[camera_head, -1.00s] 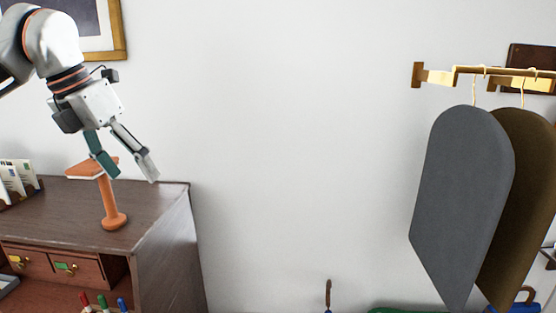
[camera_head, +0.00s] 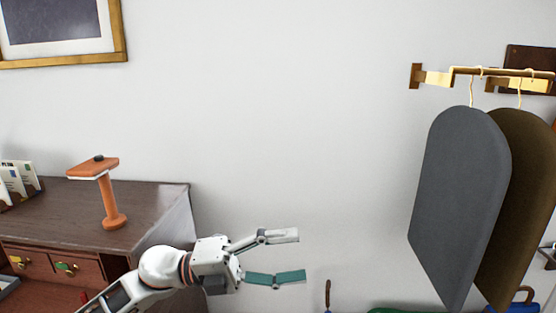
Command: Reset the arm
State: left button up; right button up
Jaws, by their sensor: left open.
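My left gripper (camera_head: 291,257) is low in the middle of the head view, pointing right. Its two fingers, one white and one green, are spread apart with nothing between them. It is in front of the bare wall, to the right of the wooden desk (camera_head: 150,200), and touches nothing that I can see. My left arm comes in from the bottom left and covers part of the desk's front. My right gripper is not in view.
An orange lamp (camera_head: 108,195) stands on the desk top, with a letter holder (camera_head: 22,182) at its left. A grey garment cover (camera_head: 462,195) and a brown one (camera_head: 522,190) hang from a brass rail (camera_head: 460,76) at right. A framed picture (camera_head: 62,62) hangs upper left. The middle wall is clear.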

pick_arm(q)
jog(key=w+a+f+n+t+y, duration=0.1)
jog(key=a+f+n+t+y, duration=0.7)
jog(key=f+n, duration=0.5)
jog(key=w+a+f+n+t+y, duration=0.2)
jog(key=a+f+n+t+y, duration=0.2)
jog(key=a+f+n+t, duration=0.65)
jog(key=s+a+f+n+g+y, duration=0.3)
jog(key=s+f, duration=0.6)
jog(key=f, duration=0.3)
jog(key=s+a+f+n+g+y, duration=0.3)
jog(key=s+f+n, duration=0.4)
jog(key=s+f, duration=0.3)
jog(key=shift+f+g, duration=0.85)
